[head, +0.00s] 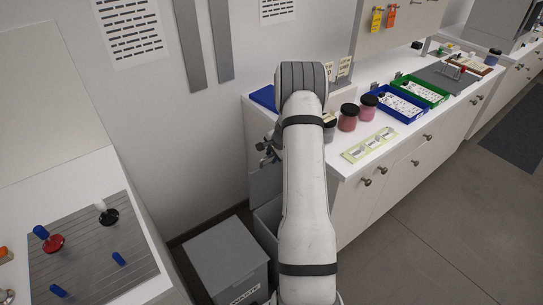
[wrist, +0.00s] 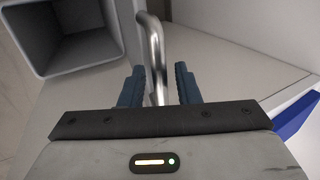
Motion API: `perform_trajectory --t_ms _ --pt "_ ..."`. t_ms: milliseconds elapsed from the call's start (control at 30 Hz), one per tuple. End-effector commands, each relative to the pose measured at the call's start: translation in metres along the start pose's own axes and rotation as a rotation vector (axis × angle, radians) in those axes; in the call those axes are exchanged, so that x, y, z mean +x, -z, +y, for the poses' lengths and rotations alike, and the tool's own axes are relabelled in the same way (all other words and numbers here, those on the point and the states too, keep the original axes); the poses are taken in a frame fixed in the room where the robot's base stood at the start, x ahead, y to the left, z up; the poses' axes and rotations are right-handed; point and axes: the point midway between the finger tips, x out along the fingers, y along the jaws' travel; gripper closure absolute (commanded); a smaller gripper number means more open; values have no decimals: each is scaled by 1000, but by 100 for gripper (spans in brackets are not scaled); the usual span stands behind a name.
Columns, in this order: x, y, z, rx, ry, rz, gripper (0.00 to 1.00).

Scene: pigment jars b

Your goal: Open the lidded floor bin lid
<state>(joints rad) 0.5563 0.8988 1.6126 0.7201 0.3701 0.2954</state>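An open grey floor bin (head: 268,216) stands on the floor beside the counter, partly hidden behind my arm. Its grey lid (head: 264,186) appears raised, standing roughly upright near the counter's side. A bent metal bar handle (wrist: 154,50) runs down between the two dark fingers of my gripper (wrist: 160,85). The fingers stand apart with a gap at the bar's right, so the gripper looks open around the handle. In the head view my gripper (head: 268,150) is largely hidden.
A closed grey box labelled WASTE (head: 226,258) stands left of the open bin. The white counter (head: 345,190) at right carries dark-lidded jars (head: 348,118), a blue tray (head: 397,106) and a green tray (head: 424,92). A work table with a grey mat (head: 90,250) is at left.

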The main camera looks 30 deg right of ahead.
Motion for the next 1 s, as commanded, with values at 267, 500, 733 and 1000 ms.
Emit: perform_trajectory --t_ms 267,500,733,1000 --pt "-29 1 0 1 2 2 71" --pt "-64 1 0 -1 3 3 71" --pt "-77 0 0 -1 0 0 71" --pt "-78 0 0 -1 0 0 71"
